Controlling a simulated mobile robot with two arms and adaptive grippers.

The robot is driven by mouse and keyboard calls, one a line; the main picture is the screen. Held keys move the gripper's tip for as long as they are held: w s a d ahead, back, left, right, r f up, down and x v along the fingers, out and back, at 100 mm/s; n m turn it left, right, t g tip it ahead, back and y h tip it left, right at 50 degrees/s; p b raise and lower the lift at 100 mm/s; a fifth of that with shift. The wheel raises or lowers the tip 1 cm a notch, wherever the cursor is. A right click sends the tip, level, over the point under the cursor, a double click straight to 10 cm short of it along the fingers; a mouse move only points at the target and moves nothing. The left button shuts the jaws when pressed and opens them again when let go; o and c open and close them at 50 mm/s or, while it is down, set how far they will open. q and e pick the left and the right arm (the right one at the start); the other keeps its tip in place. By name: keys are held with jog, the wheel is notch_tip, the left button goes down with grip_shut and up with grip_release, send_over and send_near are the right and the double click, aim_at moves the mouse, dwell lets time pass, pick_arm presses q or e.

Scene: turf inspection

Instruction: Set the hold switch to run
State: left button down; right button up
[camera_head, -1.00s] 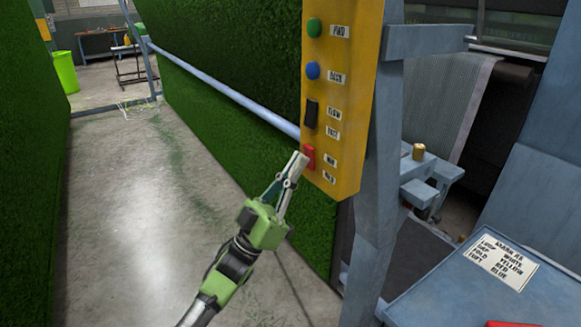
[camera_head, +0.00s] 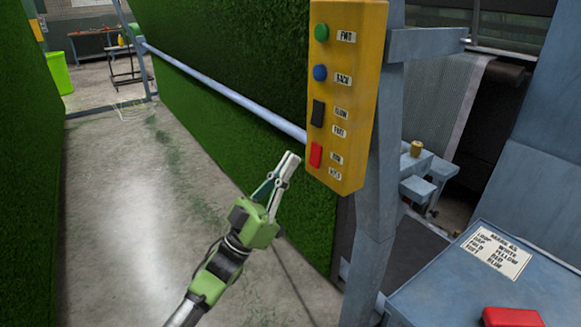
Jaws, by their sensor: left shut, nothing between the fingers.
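The yellow control box (camera_head: 350,100) hangs on a grey post right of centre. The red rocker switch (camera_head: 316,154) is at its lower left, beside two small labels that look like RUN (camera_head: 336,157) and HOLD (camera_head: 335,173). I cannot tell for sure which way the rocker is tipped. My left gripper (camera_head: 290,158) is shut and empty, just left of the red switch, with a visible gap to the box. My right gripper is not in view.
Above the red switch are a black rocker (camera_head: 318,113), a blue button (camera_head: 320,72) and a green button (camera_head: 321,32). A blue-grey rail (camera_head: 230,98) runs along the green turf. A grey table (camera_head: 450,285) with a label card (camera_head: 497,252) and a red object (camera_head: 511,317) stands at lower right.

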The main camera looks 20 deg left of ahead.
pick_arm(q)
jog(key=s+a+r+b+v, duration=0.1)
jog(key=b+v, duration=0.2)
jog(key=v, duration=0.6)
jog(key=shift+s+f, duration=0.15)
jog(key=shift+s, duration=0.15)
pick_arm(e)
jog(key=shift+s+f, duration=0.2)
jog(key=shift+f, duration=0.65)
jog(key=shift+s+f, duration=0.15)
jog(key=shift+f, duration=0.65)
pick_arm(q)
jog(key=shift+a, duration=0.1)
